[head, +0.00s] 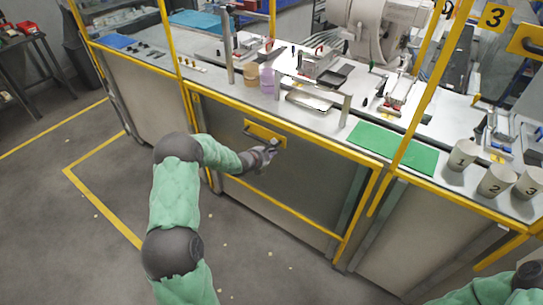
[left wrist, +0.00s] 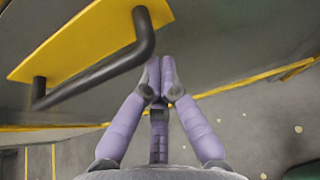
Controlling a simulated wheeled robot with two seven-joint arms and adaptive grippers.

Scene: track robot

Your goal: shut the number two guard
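The middle guard is a grey panel (head: 300,172) in a yellow frame, standing low in front of the bench. My left gripper (head: 272,147) is just below and right of the plate. In the left wrist view its purple fingers (left wrist: 161,80) are together, with nothing seen between them, beside the handle's right end. Whether they touch it is unclear. My right gripper is out of view.
A raised guard with a number 3 sign (head: 494,16) and a yellow handle (head: 525,40) is at the upper right. Open floor lies left.

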